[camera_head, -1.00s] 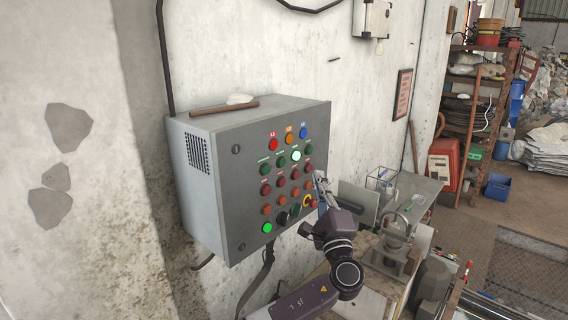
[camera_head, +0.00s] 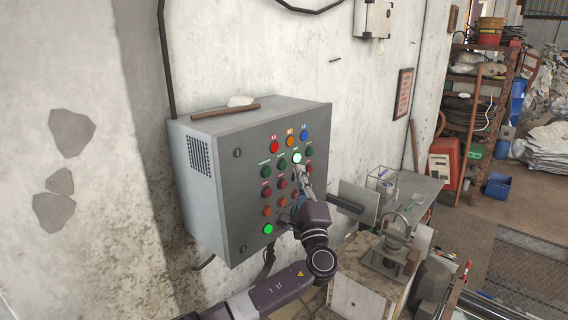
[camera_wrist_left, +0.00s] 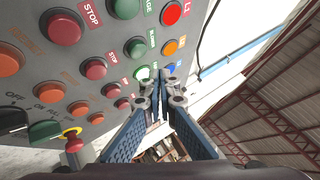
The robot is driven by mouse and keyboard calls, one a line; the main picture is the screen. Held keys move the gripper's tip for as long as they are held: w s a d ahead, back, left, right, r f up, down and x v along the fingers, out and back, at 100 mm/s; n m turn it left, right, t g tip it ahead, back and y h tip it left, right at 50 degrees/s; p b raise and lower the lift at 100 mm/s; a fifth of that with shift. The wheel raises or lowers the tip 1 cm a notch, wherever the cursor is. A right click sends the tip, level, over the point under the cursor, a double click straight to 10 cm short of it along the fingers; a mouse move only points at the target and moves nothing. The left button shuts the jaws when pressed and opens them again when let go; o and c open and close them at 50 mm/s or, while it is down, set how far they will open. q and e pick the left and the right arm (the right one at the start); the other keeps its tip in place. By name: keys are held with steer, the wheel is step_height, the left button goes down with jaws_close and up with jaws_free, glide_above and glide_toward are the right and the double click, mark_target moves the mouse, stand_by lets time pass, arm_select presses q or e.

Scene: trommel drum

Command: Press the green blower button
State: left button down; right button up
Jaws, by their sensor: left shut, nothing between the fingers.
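A row of green buttons runs across the grey control box. One of them, a button lit bright green (camera_head: 298,158), also shows in the left wrist view (camera_wrist_left: 142,73). In the left wrist view the fingertips (camera_wrist_left: 160,76) lie together beside that button; contact cannot be told. My right gripper is not in view.
The grey control box (camera_head: 222,205) is on the wall. Red, orange and blue lamps (camera_head: 304,132) sit above the green row; red and orange buttons (camera_head: 266,190) lie below. A second lit green button (camera_head: 268,229) is at lower left. A bench (camera_head: 415,185) stands to the right.

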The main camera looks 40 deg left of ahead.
mark_target(283, 164)
arm_select(q)
steer(key=shift+w+a+b, duration=0.1)
steer(key=shift+a+b, duration=0.3)
steer(key=shift+a, duration=0.8)
stand_by(0.5)
steer(key=shift+a+b, duration=0.4)
steer(key=shift+a+b, duration=0.35)
steer(key=shift+a, duration=0.1)
stand_by(0.6)
steer(key=shift+d, duration=0.85)
